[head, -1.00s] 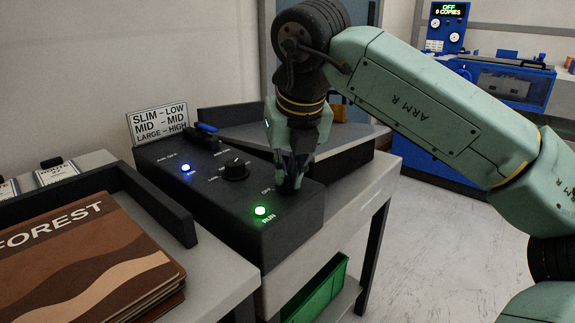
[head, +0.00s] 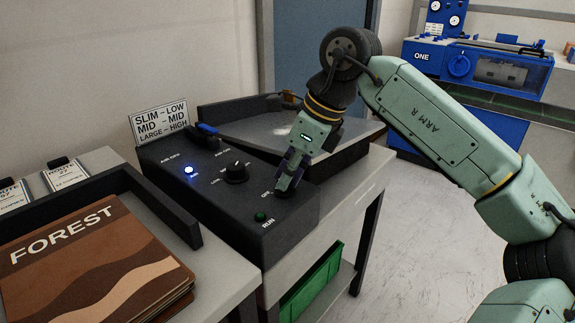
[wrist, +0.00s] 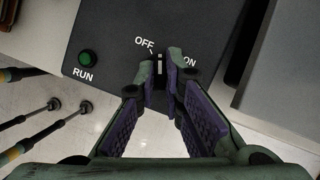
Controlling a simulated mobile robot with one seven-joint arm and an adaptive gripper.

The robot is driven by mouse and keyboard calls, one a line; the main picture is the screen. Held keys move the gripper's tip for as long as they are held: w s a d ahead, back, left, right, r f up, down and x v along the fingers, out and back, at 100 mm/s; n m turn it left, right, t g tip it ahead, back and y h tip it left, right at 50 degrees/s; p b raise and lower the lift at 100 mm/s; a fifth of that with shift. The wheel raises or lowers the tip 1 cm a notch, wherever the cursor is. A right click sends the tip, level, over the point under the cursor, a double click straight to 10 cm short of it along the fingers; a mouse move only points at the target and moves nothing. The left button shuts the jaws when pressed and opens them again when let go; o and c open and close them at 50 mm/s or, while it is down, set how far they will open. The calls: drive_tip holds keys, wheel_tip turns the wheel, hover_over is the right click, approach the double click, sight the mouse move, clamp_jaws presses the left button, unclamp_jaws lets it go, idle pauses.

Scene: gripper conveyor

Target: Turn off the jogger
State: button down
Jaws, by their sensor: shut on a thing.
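The jogger's black control box (head: 180,165) stands on a grey table. My gripper (head: 287,185) is at its right front part, tilted down. In the wrist view my gripper (wrist: 160,80) is shut on the small OFF/ON switch knob (wrist: 159,66), between the OFF and ON labels. The knob's white mark points toward the top of that view, near OFF; the fingers partly hide the knob. The RUN lamp (head: 261,216) is dark green and unlit; it also shows unlit in the wrist view (wrist: 87,57). A blue-white lamp (head: 189,170) on the box is lit.
A round black dial (head: 236,170) and a blue-handled lever (head: 207,129) are on the box. A sign (head: 158,121) stands behind it. Brown FOREST books (head: 90,255) lie in a tray at left. A green bin (head: 312,285) sits below. A blue machine (head: 475,75) stands back right.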

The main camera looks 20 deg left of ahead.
drive_tip(key=shift+w+n+g+p, duration=0.1)
drive_tip(key=shift+n+g+p, duration=0.45)
drive_tip(key=shift+n, duration=0.6)
drive_tip(key=shift+n+g+p, duration=0.35)
drive_tip(key=shift+n+p, duration=0.25)
drive_tip(key=shift+n, duration=0.55)
drive_tip(key=c, duration=1.7)
unclamp_jaws()
drive_tip(key=shift+h, duration=0.3)
drive_tip(key=v, duration=1.2)
